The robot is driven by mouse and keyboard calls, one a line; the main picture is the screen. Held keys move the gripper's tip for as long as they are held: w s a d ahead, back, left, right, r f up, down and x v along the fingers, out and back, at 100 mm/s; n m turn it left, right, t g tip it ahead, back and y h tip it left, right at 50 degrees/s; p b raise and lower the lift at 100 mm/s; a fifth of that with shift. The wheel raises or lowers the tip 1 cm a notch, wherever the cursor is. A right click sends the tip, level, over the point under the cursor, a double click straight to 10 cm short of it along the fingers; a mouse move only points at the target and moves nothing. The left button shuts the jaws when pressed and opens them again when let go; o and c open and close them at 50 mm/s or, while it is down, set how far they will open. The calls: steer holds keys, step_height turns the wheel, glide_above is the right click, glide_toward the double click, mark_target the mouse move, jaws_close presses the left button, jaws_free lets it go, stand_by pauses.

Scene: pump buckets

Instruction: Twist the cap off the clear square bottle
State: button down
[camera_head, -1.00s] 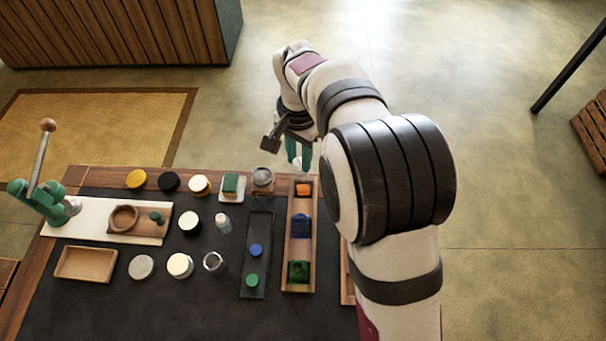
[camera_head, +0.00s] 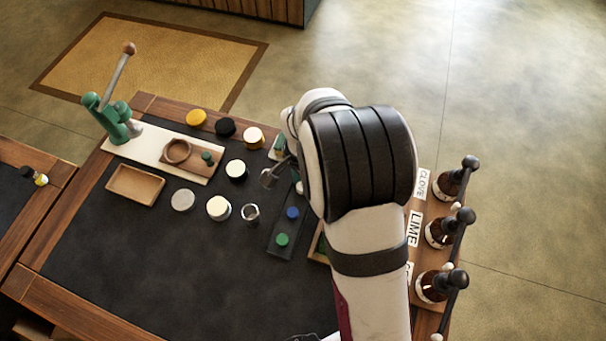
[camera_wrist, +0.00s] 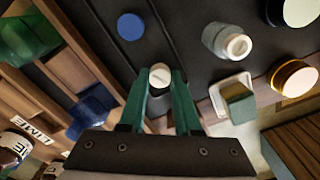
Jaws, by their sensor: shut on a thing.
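My gripper (camera_wrist: 160,82) is shut on a small white round-topped cap (camera_wrist: 160,73), between its green fingers. In the wrist view they are over the end of the black tray (camera_wrist: 150,52), beside a blue cap (camera_wrist: 130,26). What lies under the held cap is hidden. A pale, translucent bottle (camera_wrist: 225,38) with an open white neck stands apart to the right; I cannot tell whether its body is square. No other clear square bottle can be made out now.
A wooden tray with blue and green items (camera_wrist: 60,75) is on the left. Several brown pump bottles (camera_head: 440,230) line the table's right side. The front mat is clear.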

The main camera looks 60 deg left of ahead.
stand_by(0.3)
steer(key=c, duration=0.5)
jaws_free()
steer(key=shift+r, duration=3.5)
